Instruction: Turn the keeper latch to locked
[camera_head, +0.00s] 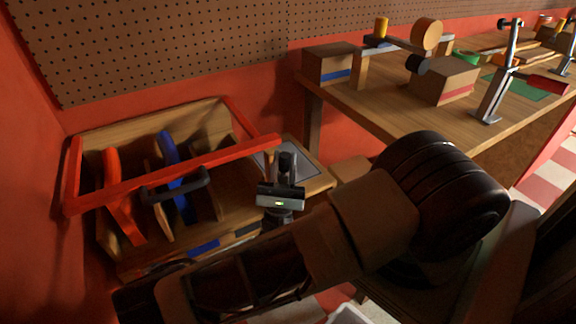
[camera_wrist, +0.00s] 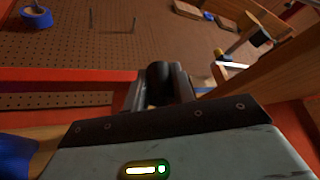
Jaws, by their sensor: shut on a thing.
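My gripper (camera_head: 287,158) is just in front of the right end of the red bar (camera_head: 180,178) across the wooden rack (camera_head: 215,112). In the wrist view my gripper (camera_wrist: 160,75) is closed around a small dark rounded piece. This piece appears to be the keeper latch, but my fingers cover most of it, and I cannot tell which way it is turned. The red bar also runs behind the fingers in the wrist view (camera_wrist: 60,76). An orange part (camera_head: 122,195) and a blue part (camera_head: 175,178) stand in the rack, with a black handle (camera_head: 176,184) in front.
A grey plate (camera_head: 298,163) lies just right of the rack. A workbench (camera_head: 385,90) with wooden blocks, a clamp-like stand (camera_head: 495,95) and a green mat (camera_head: 530,84) is at the right. A pegboard (camera_head: 160,45) and red walls close off the back and left.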

